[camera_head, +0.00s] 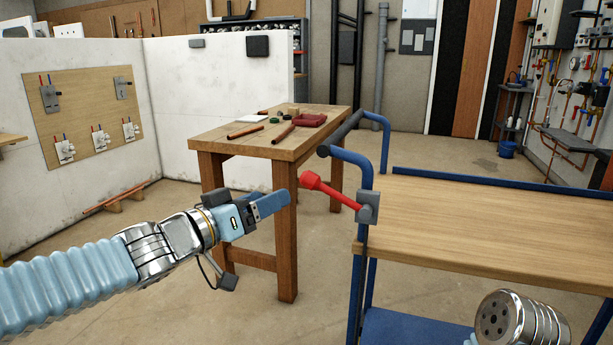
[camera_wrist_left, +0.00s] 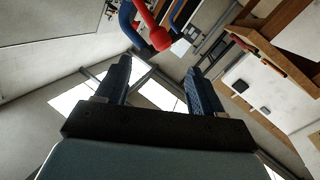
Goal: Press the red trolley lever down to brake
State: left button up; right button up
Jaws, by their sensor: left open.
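The red trolley lever (camera_head: 335,192) is fixed to a grey block (camera_head: 368,208) on the near left post of the blue-framed trolley (camera_head: 480,212). It slants up and to the left, and its thick knob end points toward my left arm. My left gripper (camera_head: 275,204) is to the left of the knob and a little lower in the picture, apart from it, open and empty. In the left wrist view the red lever (camera_wrist_left: 152,28) shows at the top, beyond the two spread fingers (camera_wrist_left: 157,76). My right gripper does not show.
The trolley has a wooden top and a blue lower shelf (camera_head: 400,328). A push handle (camera_head: 345,133) rises above the lever. A wooden table (camera_head: 255,145) with pipes and small items stands behind my left gripper. Bare floor lies between the table and trolley.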

aim_at(305, 184)
pick_arm(q)
jog(key=b+x, duration=0.1)
jog(key=x, duration=1.1)
jog(key=shift+w+d+f+b, duration=0.15)
jog(key=shift+w+d+b, duration=0.05)
jog(key=shift+w+b, duration=0.15)
grip_shut()
